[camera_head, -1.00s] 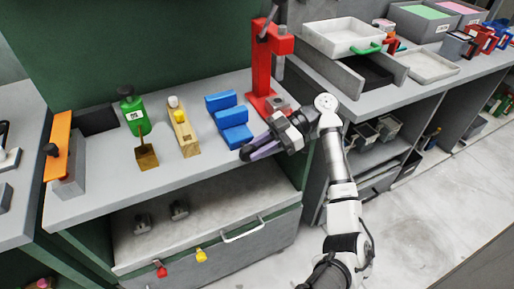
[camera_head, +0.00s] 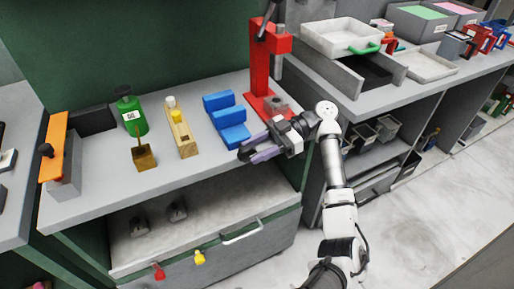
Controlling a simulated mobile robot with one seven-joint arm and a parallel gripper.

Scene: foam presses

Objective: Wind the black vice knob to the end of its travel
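The blue vice (camera_head: 230,122), with stepped blue jaws, stands on the grey bench left of the red press. My gripper (camera_head: 247,155) is at the vice's front, near the bench's front edge. Its dark and purple fingers look apart, with a dark patch around the tips. I cannot tell whether that patch is the black vice knob or part of a finger, nor whether the fingers grip anything. No knob shows clearly on the vice; the gripper covers that spot.
A red press (camera_head: 263,70) stands close behind my gripper. A wooden block with a yellow part (camera_head: 181,130), a green canister (camera_head: 131,114) and an orange clamp (camera_head: 54,148) stand to the left. A drawer handle (camera_head: 242,234) juts out below.

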